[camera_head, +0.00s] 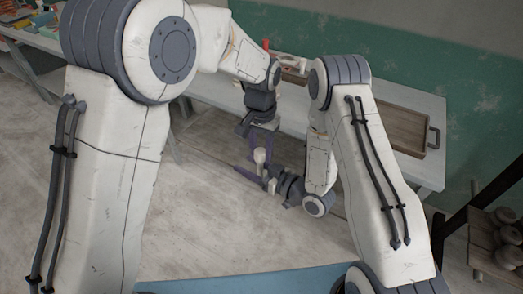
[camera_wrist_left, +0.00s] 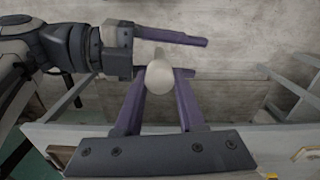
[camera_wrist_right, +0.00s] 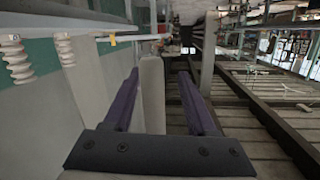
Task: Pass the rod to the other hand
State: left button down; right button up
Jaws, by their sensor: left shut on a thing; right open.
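The rod (camera_head: 259,156) is pale cream and is held between the fingers of my left gripper (camera_head: 258,150), which points down over the floor in front of the table. In the left wrist view the rod (camera_wrist_left: 159,76) shows nearly end-on as a rounded tip, with the left gripper's purple fingers (camera_wrist_left: 160,100) on either side. My right gripper (camera_head: 250,172) comes in from the right with its fingers open. In the right wrist view the rod (camera_wrist_right: 152,95) stands between the right gripper's fingers (camera_wrist_right: 158,90), nearer the left one. Whether either right finger touches it I cannot tell.
A long pale table (camera_head: 440,115) runs along the green wall behind my arms. A wooden tray (camera_head: 400,135) lies on it at the right. A wooden rack with rounded clay pieces (camera_head: 503,216) stands at the far right. The floor around the grippers is clear.

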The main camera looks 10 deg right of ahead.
jog(key=s+d+f+g+h, duration=0.3)
jog(key=d+f+g+h, duration=0.1)
jog(key=d+g+h, duration=0.4)
jog(key=s+a+r+m+h, duration=0.1)
jog(key=s+r+h, duration=0.3)
jog(key=s+r, duration=0.65)
jog(key=s+a+r+g, duration=0.1)
jog(key=s+a+r, duration=0.1)
jog(key=s, duration=0.4)
jog(key=s+a+r+g+y, duration=0.1)
jog(key=s+r+g, duration=0.1)
jog(key=s+r, duration=0.3)
jog(key=shift+s+a+r+n, duration=0.15)
jog(key=shift+s+a+n, duration=0.2)
jog(key=shift+s, duration=0.55)
